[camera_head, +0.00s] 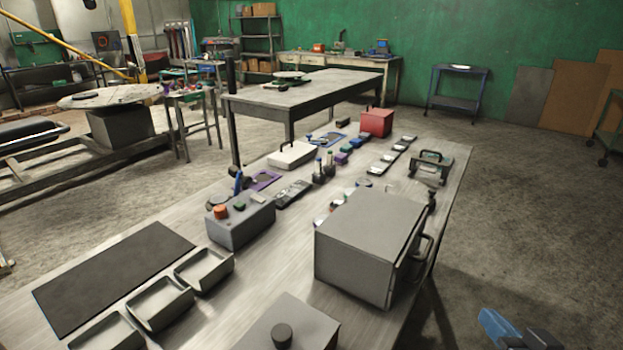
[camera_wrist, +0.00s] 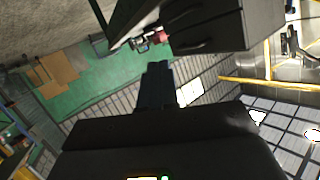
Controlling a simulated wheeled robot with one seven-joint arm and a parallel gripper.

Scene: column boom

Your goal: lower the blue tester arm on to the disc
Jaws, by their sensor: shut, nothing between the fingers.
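A small blue upright piece (camera_head: 238,183), which looks like the tester arm, stands raised behind the grey control box on the long bench. A dark rounded shape (camera_head: 217,200) lies low beside it; it may be the disc, but it is too small to tell. My gripper (camera_head: 490,318) shows as blue fingers at the bottom right in the head view, off the bench's right side and far from the blue piece. In the wrist view its blue fingers (camera_wrist: 158,85) are together and hold nothing. Neither the tester arm nor the disc can be made out there.
The grey control box (camera_head: 240,224) carries orange and green buttons. A large grey cabinet (camera_head: 368,240) with a side handle stands between my gripper and the blue piece. Open trays (camera_head: 160,304) and a dark mat (camera_head: 115,275) lie at left.

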